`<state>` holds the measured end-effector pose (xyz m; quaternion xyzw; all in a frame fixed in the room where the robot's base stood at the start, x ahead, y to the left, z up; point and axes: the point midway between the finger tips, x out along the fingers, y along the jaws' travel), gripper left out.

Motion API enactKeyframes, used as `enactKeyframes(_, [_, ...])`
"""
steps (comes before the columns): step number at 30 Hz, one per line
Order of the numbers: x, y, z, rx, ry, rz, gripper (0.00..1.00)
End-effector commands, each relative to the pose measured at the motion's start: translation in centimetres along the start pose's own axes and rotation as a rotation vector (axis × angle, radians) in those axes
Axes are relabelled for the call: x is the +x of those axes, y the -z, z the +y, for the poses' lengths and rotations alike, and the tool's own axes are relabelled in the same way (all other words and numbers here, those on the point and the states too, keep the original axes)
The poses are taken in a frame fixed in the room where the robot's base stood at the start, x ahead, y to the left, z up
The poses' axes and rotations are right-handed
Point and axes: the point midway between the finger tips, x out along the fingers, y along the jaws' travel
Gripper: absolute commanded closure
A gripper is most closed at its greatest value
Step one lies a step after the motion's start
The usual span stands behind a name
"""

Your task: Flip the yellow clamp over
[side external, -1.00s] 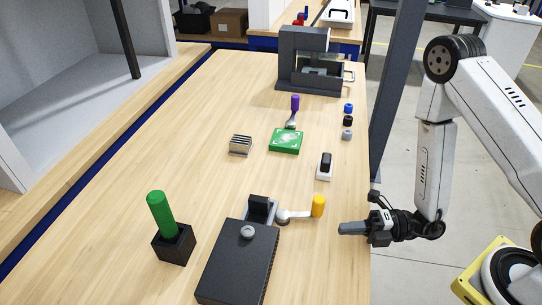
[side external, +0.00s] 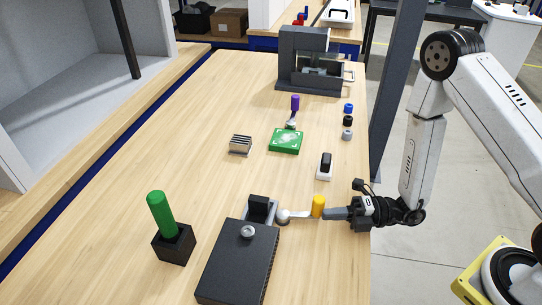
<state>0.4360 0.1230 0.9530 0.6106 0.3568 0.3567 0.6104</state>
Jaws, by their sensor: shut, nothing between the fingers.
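The yellow clamp has a yellow handle (side external: 318,206) standing upright at the end of a light metal lever (side external: 298,214). The lever runs left to a rounded pivot by a grey and black block (side external: 258,209), at the back edge of a black box (side external: 238,262). My gripper (side external: 328,213) is shut and empty. It points left, with its fingertips right beside the right side of the yellow handle. I cannot tell whether they touch it.
A white and black switch (side external: 325,167) stands behind the handle. A green board (side external: 286,141) with a purple-handled clamp (side external: 295,105) lies farther back. A green cylinder in a black holder (side external: 174,243) stands at the left. The table's right edge runs under my wrist.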

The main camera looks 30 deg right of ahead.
Motion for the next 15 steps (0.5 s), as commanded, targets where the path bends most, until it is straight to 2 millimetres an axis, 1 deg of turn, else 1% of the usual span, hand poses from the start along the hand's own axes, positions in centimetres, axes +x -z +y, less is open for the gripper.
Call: enactKeyframes(15, [-0.12,-0.48,-0.01,-0.001,0.0,0.045,1.0])
